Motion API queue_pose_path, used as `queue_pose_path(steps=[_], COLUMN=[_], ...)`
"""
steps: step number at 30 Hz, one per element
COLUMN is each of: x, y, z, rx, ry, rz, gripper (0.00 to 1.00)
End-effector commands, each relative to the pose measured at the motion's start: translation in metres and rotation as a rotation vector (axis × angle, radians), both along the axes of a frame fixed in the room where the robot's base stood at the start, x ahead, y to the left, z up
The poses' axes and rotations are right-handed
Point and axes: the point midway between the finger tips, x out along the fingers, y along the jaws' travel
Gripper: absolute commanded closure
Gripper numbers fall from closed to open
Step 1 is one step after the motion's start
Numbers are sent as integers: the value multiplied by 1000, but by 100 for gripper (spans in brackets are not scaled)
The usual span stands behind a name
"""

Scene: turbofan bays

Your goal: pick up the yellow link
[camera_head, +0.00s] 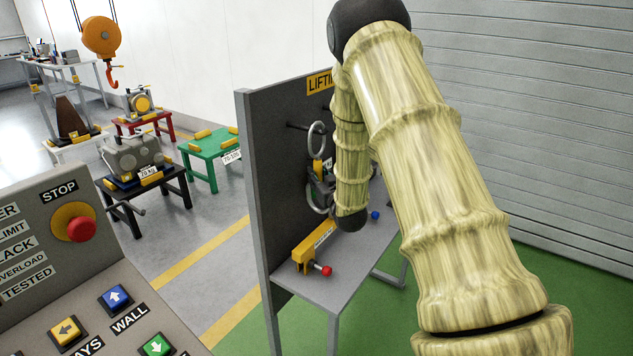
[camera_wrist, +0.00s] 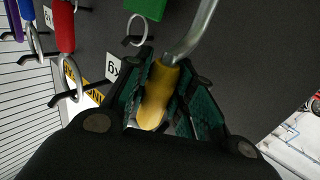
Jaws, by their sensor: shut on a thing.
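The yellow link (camera_wrist: 155,95) is in the wrist view, a yellow rounded sleeve with a bent grey metal rod running up from it. My gripper (camera_wrist: 166,80) is shut on the yellow part, with a green-padded finger on each side. The dark board (camera_wrist: 240,60) is close behind it. I cannot tell whether the rod still touches a peg. In the head view, my gripper (camera_head: 321,186) is at the face of the board, partly hidden by my arm. Only a small bit of yellow shows there.
In the wrist view a green piece (camera_wrist: 148,7) and a red piece (camera_wrist: 64,28) hang nearby on rings. In the head view a shelf (camera_head: 320,290) below holds a yellow beam (camera_head: 313,246) with a red knob. A control panel (camera_head: 45,250) stands front left.

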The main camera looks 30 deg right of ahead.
Motion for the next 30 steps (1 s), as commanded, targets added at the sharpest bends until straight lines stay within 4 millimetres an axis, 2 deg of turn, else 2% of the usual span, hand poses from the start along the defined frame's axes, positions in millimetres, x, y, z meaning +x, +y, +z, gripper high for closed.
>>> queue_pose_path(steps=[9,16,23,30], x=[1,0,-44,-97], y=[1,0,-18,-40], z=[40,64,60,59], rx=[-1,-1,1,2], ry=[-7,-6,-3,-4], rz=[1,0,-2,-2], gripper=[100,100,100,100])
